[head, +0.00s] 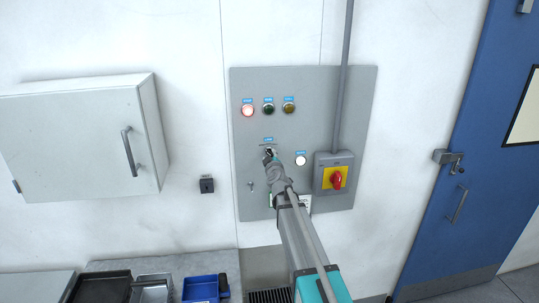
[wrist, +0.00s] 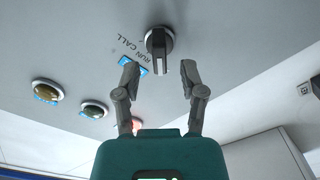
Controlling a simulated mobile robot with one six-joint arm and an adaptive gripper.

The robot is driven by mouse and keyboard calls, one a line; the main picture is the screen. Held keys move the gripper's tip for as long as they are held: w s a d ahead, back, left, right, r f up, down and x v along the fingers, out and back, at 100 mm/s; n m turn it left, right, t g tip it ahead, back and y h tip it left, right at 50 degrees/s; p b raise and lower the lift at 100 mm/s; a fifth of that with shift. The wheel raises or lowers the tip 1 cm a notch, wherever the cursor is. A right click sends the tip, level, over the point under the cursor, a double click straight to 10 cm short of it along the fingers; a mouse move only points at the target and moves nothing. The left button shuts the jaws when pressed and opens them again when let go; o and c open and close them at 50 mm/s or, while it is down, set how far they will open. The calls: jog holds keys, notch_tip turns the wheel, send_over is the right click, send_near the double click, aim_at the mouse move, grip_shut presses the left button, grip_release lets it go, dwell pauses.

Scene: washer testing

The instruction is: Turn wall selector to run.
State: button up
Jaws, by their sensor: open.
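The fingers appear short of the knob; contact is not visible. In the head view my gripper (head: 269,158) is at the selector and mostly hides it.
A lit red lamp (head: 247,110), green lamp (head: 268,109) and amber lamp (head: 289,107) are above. A white button (head: 300,160) and a red rotary switch (head: 337,179) are to the right. A wall cabinet (head: 80,137) is left, a blue door (head: 455,140) right.

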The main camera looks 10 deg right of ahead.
jog(key=shift+w, duration=1.35)
grip_shut()
jog(key=shift+d, duration=0.1)
